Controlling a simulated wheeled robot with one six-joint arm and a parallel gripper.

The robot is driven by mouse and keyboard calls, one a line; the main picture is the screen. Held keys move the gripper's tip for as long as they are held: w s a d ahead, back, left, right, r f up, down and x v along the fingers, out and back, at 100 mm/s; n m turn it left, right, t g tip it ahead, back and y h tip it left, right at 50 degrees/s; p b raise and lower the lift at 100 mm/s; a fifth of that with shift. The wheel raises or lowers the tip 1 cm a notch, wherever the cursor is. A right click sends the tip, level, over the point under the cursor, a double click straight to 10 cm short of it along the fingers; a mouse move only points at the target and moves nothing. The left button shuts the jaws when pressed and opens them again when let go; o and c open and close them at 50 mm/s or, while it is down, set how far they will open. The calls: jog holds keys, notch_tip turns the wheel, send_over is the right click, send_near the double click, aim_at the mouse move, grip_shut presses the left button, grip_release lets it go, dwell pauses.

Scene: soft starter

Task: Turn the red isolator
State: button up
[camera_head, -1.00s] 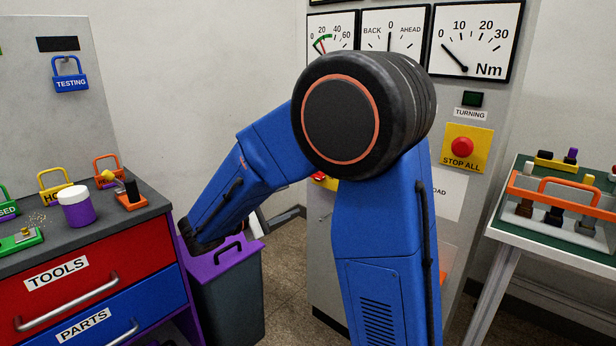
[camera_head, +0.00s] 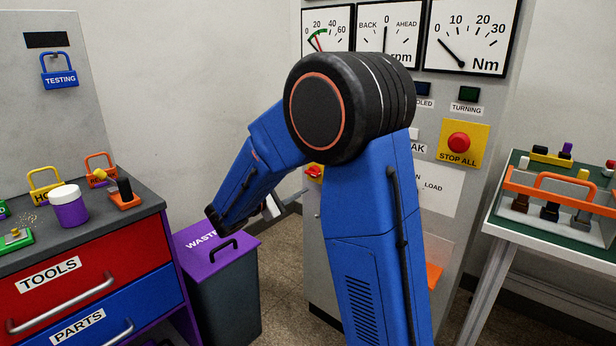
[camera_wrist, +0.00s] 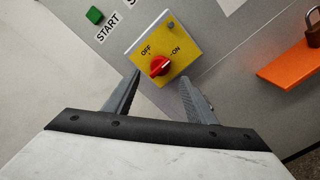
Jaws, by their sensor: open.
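The red isolator (camera_wrist: 159,65) is a rotary knob on a yellow plate (camera_wrist: 177,48) marked OFF and ON, on the grey cabinet front. In the head view only a small part of the red and yellow isolator (camera_head: 314,172) shows beside my arm. My gripper (camera_wrist: 155,88) is open in the wrist view, its two fingers apart below the knob, one on each side. Nothing is between the fingers. In the head view the gripper is mostly hidden behind my forearm.
A green START button (camera_wrist: 95,15) is up left of the plate. An orange shelf (camera_wrist: 290,60) with a brown padlock (camera_wrist: 314,30) is on the right. The STOP ALL button (camera_head: 459,142) is higher on the cabinet. A purple-lidded waste bin (camera_head: 225,250) stands below my arm.

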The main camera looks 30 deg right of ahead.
aim_at(310, 174)
jog(key=shift+x, duration=3.5)
jog(key=c, duration=1)
